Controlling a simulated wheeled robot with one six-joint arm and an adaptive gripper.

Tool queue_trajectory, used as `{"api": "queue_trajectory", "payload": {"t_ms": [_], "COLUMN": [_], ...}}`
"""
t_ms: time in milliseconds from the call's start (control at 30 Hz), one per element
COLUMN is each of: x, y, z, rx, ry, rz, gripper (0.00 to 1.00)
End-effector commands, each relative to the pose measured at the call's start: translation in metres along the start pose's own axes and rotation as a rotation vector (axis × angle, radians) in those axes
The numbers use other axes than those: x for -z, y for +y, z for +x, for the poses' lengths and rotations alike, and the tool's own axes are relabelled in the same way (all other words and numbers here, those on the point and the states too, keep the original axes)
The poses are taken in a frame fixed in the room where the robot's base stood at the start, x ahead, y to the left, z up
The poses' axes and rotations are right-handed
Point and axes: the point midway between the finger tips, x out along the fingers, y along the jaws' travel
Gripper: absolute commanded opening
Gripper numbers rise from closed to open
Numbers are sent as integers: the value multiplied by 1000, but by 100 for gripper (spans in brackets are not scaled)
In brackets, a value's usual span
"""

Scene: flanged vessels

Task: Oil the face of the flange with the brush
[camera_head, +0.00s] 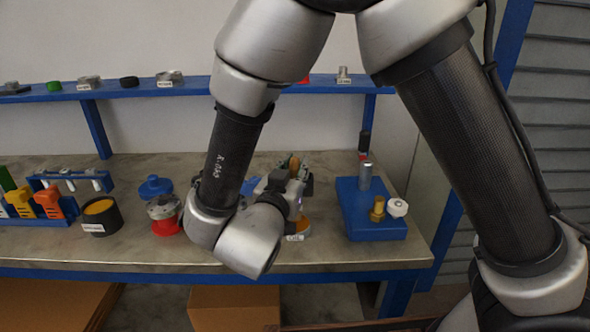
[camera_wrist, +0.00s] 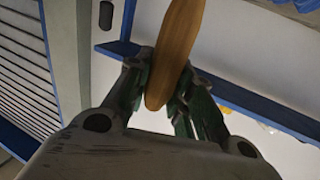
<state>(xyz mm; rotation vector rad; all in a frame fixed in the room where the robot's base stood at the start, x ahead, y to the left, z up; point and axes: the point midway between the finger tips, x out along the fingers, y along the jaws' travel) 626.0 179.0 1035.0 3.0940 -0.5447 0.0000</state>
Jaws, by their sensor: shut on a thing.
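My gripper (camera_head: 288,172) is shut on the wooden handle of the brush (camera_head: 294,163), above the right-middle of the bench. In the wrist view the brush (camera_wrist: 178,45) is a long brown handle between my gripper's fingers (camera_wrist: 172,90); its bristles are not visible. Under my gripper an orange-yellow round thing (camera_head: 304,226) with a small white label is mostly hidden by my wrist. Which flange face the task means, I cannot tell.
A blue block (camera_head: 370,222) with a grey cylinder, a brass fitting and a white cap stands at right. A black cup (camera_head: 101,222) with orange contents and a blue rack (camera_head: 48,218) are at left. A blue shelf (camera_head: 140,88) with small parts runs behind.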

Motion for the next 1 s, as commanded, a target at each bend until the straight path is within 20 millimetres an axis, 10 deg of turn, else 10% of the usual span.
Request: {"api": "queue_trajectory", "payload": {"t_ms": [1000], "x": [-10], "y": [0], "z": [0], "rx": [0], "ry": [0], "rz": [0], "gripper": [0]}}
